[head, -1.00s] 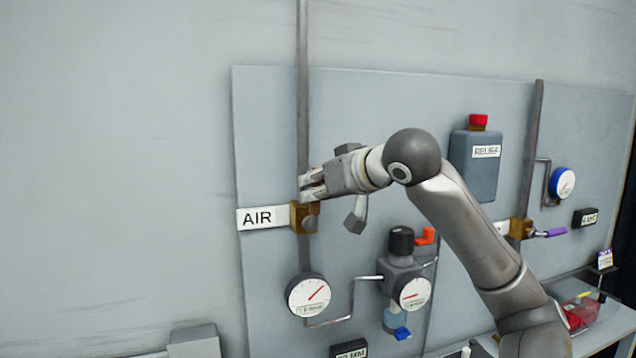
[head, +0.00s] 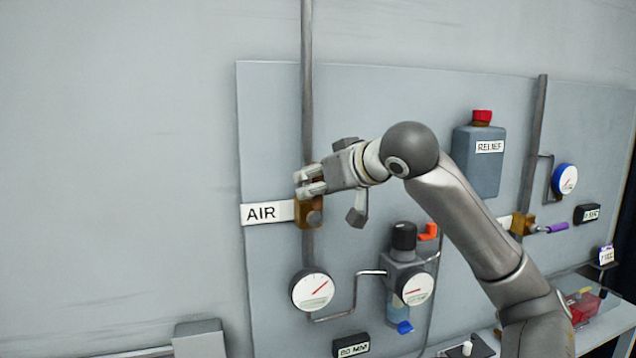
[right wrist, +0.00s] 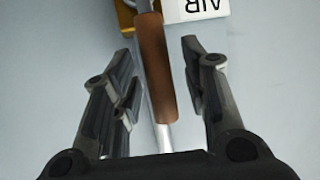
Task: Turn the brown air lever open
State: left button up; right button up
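The brown air lever (right wrist: 155,65) shows in the right wrist view, its grip running from the brass valve toward my palm, with a pale metal rod at the near end. My right gripper (right wrist: 158,75) is open, one finger on each side of the lever, with visible gaps on both sides. In the head view my right gripper (head: 308,182) is at the pipe, just above the brass air valve (head: 312,214). The lever is mostly hidden there by the gripper. The white AIR label (head: 262,213) is left of the valve. My left gripper is not in view.
Below the valve are a pressure gauge (head: 312,291) and a regulator (head: 403,270) with a black knob. A vertical pipe (head: 307,90) runs above the valve. The relief box (head: 479,160) and a purple-handled valve (head: 556,228) are to the right. The wall at left is clear.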

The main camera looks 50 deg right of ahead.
jog(key=shift+s, duration=0.15)
jog(key=v, duration=1.1)
jog(key=shift+s+r, duration=0.2)
jog(key=shift+s, duration=0.15)
